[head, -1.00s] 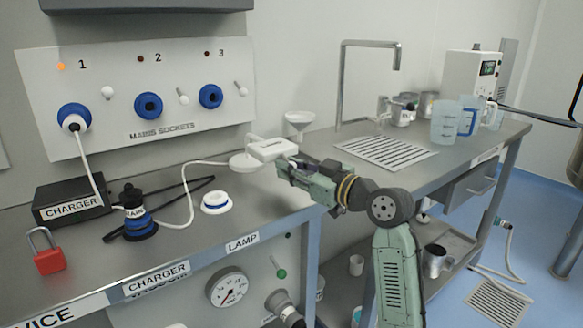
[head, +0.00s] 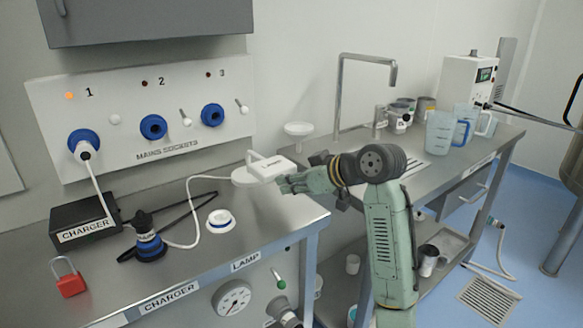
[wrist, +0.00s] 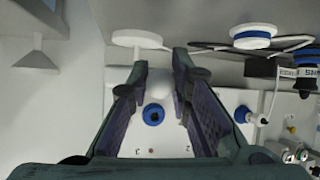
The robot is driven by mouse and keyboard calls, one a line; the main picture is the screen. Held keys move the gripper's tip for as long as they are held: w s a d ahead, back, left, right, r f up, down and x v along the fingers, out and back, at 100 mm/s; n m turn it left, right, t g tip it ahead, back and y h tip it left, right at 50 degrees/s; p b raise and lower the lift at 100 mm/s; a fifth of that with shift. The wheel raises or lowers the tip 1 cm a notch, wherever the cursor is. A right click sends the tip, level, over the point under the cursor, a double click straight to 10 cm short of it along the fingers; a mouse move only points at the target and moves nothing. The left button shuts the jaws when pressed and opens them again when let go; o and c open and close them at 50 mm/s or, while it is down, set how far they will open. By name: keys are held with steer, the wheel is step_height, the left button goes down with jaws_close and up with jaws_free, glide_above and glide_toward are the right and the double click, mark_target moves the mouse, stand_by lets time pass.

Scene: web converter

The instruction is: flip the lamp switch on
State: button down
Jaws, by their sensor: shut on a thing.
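I cannot make out a switch on the lamp.
The mains panel (head: 150,176) has three sockets. Socket 1 holds the charger's plug (head: 85,150), its light orange; sockets 2 and 3 are empty. The charger (head: 86,220), padlock (head: 68,280) and white-and-blue ring (head: 220,219) are on the bench. Cups (head: 440,133) stand right.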

steer(key=shift+a+r+g+h+p, duration=0.1)
steer(key=shift+r+g+h+p, duration=0.5)
steer(key=shift+p, duration=0.4)
steer(key=shift+w+r+g+h+p, duration=0.1)
steer(key=shift+r+g+h+p, duration=0.05)
steer(key=shift+g+h+p, duration=0.65)
steer(key=c, duration=1.4)
jaws_free()
steer(key=shift+c, duration=0.2)
steer(key=v, duration=1.2)
steer(key=shift+w, duration=0.2)
